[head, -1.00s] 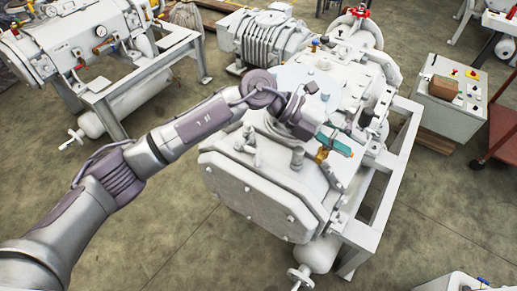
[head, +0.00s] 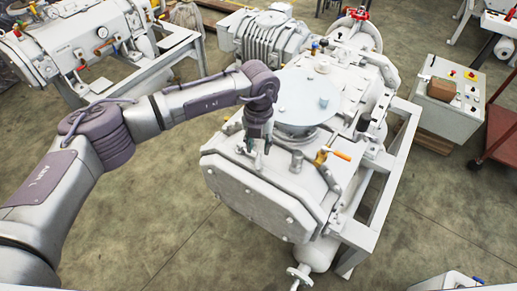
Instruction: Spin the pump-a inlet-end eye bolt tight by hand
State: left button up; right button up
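The white pump (head: 262,205) with the bolted octagonal end cover stands in the middle of the head view. My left gripper (head: 258,152) points down over the top edge of this end, close to the small upright metal fittings there. The eye bolt cannot be made out clearly; the gripper covers part of that spot. The fingers are small and seen from above, so I cannot tell whether they are open or shut, or touch anything. My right gripper is not in view.
An orange-handled valve (head: 340,155) and a short upright post (head: 297,161) stand to the right of my gripper. A round flat plate (head: 300,100) lies behind it. A control box (head: 450,108) stands at the right.

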aim_at(259, 153)
pick_arm(q)
jog(key=shift+f+p, duration=0.3)
jog(key=shift+f, duration=1.65)
grip_shut()
